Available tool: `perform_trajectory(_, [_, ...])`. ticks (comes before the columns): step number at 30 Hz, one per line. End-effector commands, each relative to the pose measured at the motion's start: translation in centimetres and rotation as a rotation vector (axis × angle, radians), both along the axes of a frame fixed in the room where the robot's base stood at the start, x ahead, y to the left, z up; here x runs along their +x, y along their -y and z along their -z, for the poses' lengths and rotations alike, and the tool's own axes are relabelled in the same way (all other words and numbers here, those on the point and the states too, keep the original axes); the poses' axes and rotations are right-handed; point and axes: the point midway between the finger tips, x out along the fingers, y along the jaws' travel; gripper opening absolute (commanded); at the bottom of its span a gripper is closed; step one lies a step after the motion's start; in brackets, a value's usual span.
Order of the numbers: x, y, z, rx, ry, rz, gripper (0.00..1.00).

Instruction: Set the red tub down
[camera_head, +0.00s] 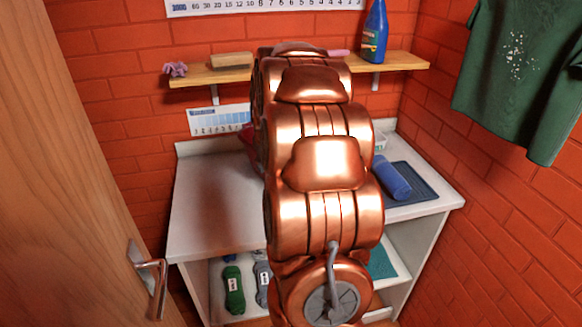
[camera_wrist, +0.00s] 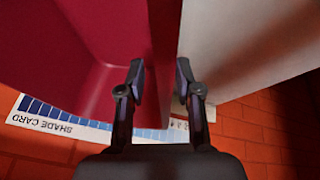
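The red tub (camera_wrist: 80,45) fills the upper left of the wrist view, with its inside showing. One wall of it runs between the two fingers of my gripper (camera_wrist: 162,82). The fingers lie on either side of this wall and appear closed on it. In the head view my copper arm hides the gripper and most of the tub; only a small red part (camera_head: 246,136) shows left of the arm, above the back of the white counter (camera_head: 205,205). I cannot tell whether the tub's base touches the counter.
The counter's left part is bare. On its right lie a blue rolled item (camera_head: 391,178) and a dark blue mat (camera_head: 418,182). A wooden shelf (camera_head: 205,76) carries a blue bottle (camera_head: 375,32). A shade card (camera_head: 218,120) is on the brick wall. A door (camera_head: 75,150) stands left.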

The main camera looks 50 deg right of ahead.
Motion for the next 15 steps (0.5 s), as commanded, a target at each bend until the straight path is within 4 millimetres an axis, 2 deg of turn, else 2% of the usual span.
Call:
perform_trajectory(3, [0.02, 0.01, -0.03, 0.0, 0.001, 0.0, 0.34])
perform_trajectory(13, [0.03, -0.01, -0.03, 0.0, 0.001, 0.0, 0.0])
perform_trajectory(15, [0.04, 0.0, -0.05, 0.0, 0.001, 0.0, 0.0])
